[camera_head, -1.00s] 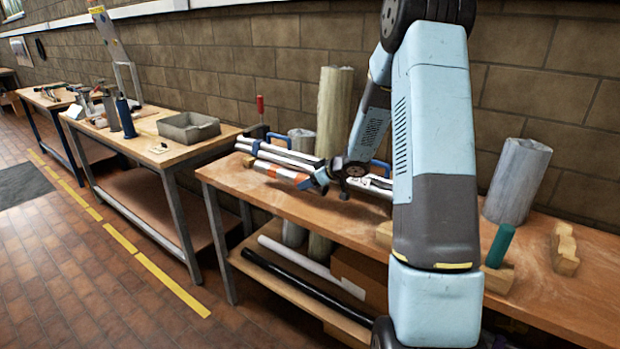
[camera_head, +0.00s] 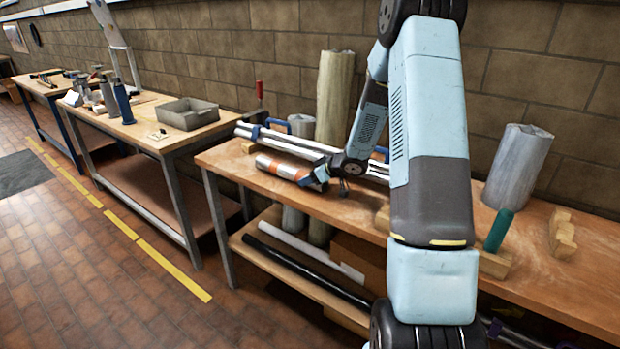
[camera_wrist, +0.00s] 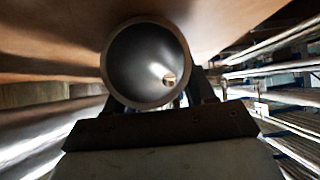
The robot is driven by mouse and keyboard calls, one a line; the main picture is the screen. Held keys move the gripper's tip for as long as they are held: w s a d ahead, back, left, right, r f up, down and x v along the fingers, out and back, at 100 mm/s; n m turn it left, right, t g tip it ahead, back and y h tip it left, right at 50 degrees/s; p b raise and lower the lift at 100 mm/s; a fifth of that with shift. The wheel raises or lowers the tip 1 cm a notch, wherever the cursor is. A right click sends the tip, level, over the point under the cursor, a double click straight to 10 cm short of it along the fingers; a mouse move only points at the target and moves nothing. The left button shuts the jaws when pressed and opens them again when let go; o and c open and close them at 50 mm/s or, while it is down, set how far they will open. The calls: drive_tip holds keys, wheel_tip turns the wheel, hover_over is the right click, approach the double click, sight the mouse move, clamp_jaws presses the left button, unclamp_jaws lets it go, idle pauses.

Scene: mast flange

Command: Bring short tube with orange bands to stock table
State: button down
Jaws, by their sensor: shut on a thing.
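The short silver tube with orange bands (camera_head: 283,167) is at the left part of the near bench (camera_head: 225,172), in front of the long poles. My gripper (camera_head: 318,178) is shut on it near its right end. In the wrist view the tube's open round end (camera_wrist: 147,65) faces the camera, between the dark fingers. The tube looks close above the bench top; I cannot tell whether it touches. My arm hides the middle of the bench. The pictures do not label which table is the stock table.
Long silver poles (camera_head: 275,138) with blue clamps lie behind the tube. A tall wrapped roll (camera_head: 334,98) stands against the wall. A farther bench (camera_head: 150,133) at left holds a grey tray (camera_head: 188,113) and a blue bottle (camera_head: 123,103). Open brick floor lies in front.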

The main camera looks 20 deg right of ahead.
drive_tip(key=shift+c, duration=1.5)
unclamp_jaws()
drive_tip(key=shift+s+d, duration=0.1)
drive_tip(key=v, duration=1.3)
drive_tip(key=shift+r, duration=0.25)
drive_tip(key=shift+s+d, duration=0.1)
